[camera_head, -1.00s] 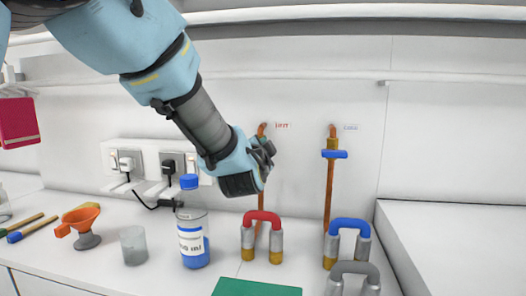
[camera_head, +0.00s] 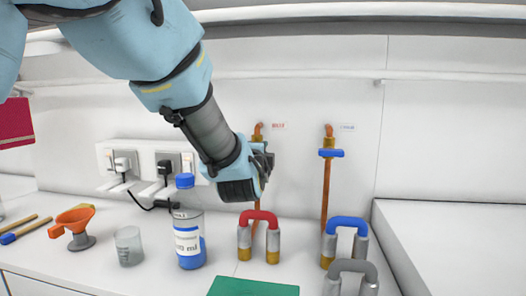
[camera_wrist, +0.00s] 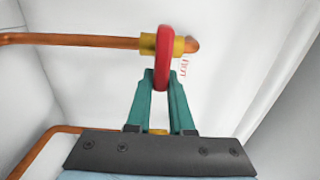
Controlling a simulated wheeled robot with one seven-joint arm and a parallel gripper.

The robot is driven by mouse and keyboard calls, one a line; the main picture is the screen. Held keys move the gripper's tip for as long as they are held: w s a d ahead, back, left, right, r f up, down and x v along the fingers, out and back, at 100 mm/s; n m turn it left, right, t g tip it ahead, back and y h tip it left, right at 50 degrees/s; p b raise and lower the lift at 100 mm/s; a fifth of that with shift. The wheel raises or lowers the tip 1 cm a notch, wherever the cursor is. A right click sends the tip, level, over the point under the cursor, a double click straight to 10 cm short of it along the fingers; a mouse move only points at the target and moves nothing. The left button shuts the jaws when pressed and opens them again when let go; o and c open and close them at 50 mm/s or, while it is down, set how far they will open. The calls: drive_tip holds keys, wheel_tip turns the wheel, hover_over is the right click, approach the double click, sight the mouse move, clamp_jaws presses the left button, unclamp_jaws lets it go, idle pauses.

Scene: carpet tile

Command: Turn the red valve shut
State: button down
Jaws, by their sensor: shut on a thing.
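The red valve handle (camera_wrist: 164,58) shows in the wrist view, edge-on, at the end of a copper pipe (camera_wrist: 80,39) with a brass fitting. My gripper (camera_wrist: 162,84) is shut on this red handle, its two green fingers on either side of its lower part. The handle lies across the pipe's line in the wrist view. In the head view my gripper (camera_head: 262,160) is up at the left copper pipe (camera_head: 258,130) by the wall, and it hides the red handle there. A small red label (camera_head: 279,125) is beside the pipe top.
A second copper pipe has a blue handle (camera_head: 331,153) to the right. Below stand red (camera_head: 258,217), blue (camera_head: 348,222) and grey (camera_head: 352,267) arched pieces. Sockets (camera_head: 152,163) are on the wall.

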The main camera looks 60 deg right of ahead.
drive_tip(key=shift+f, duration=0.1)
drive_tip(key=c, duration=0.8)
unclamp_jaws()
drive_tip(key=b+v, duration=0.3)
drive_tip(key=v, duration=0.7)
drive_tip(key=shift+s+a, duration=0.15)
drive_tip(key=shift+a, duration=0.25)
